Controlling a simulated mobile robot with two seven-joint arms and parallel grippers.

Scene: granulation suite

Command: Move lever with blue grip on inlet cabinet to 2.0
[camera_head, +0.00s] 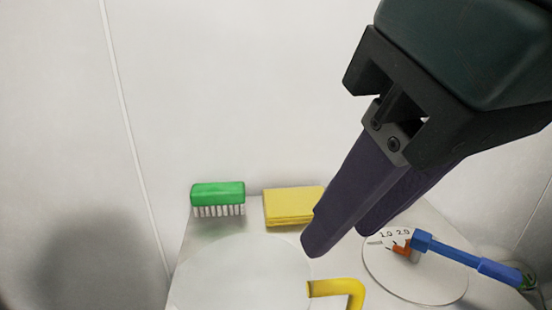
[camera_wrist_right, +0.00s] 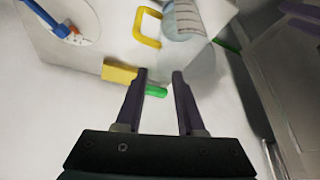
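The lever with its blue grip (camera_head: 500,272) sits on a round white dial (camera_head: 415,287) at the right of the cabinet top (camera_head: 215,225). Its blue arm slants down to the right from the dial. An orange piece (camera_head: 403,249) lies at its inner end, near the printed 1.0 and 2.0; the exact reading is unclear. The lever also shows in the right wrist view (camera_wrist_right: 45,18), at top left. My right gripper (camera_head: 342,240) is open and empty, above and left of the dial, apart from the lever. Purple bars at the right wrist view's top right may be my left gripper (camera_wrist_right: 302,17).
A green brush (camera_head: 217,195) and a yellow block (camera_head: 292,205) stand along the back edge. A white wall is behind.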

